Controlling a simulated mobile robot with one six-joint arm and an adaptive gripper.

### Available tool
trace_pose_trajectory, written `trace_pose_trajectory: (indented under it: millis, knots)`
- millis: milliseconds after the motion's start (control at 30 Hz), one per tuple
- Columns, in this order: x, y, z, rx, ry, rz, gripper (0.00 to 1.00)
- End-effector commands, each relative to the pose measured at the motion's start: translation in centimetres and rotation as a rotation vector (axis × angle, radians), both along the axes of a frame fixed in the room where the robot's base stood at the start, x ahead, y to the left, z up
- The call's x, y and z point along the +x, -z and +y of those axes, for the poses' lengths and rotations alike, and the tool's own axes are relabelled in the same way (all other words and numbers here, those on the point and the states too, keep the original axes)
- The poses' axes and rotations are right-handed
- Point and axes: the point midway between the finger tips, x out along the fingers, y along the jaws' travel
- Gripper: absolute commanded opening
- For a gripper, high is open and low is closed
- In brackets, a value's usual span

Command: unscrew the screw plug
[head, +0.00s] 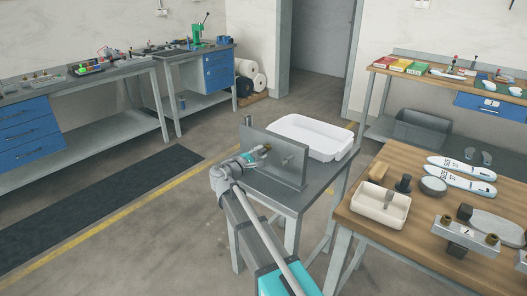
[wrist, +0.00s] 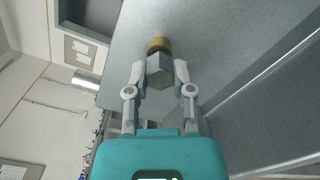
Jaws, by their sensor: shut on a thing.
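The screw plug (wrist: 158,73) is a grey, faceted hex piece in the wrist view. It sits in front of a round brass-coloured fitting (wrist: 159,44) on the grey upright plate (wrist: 215,40). My gripper (wrist: 159,76) is shut on the plug, with one finger on each side of it. In the head view, my gripper (head: 262,151) is at the left face of the upright plate (head: 285,165). The plug is too small and covered there to make out. How far it is threaded in cannot be told.
The plate stands on a small grey table (head: 318,185), with an empty white tray (head: 325,146) behind it. A wooden workbench (head: 413,220) with a cream tray (head: 366,211), insoles (head: 460,180) and metal fixtures stands close at the right. Open floor lies to the left.

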Motion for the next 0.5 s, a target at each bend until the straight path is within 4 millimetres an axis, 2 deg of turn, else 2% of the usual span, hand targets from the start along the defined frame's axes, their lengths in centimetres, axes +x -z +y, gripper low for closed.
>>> trace_pose_trajectory:
  millis: [500]
  knots:
    - [-0.91,0.00,0.72,0.000,-0.001,0.000,0.00]
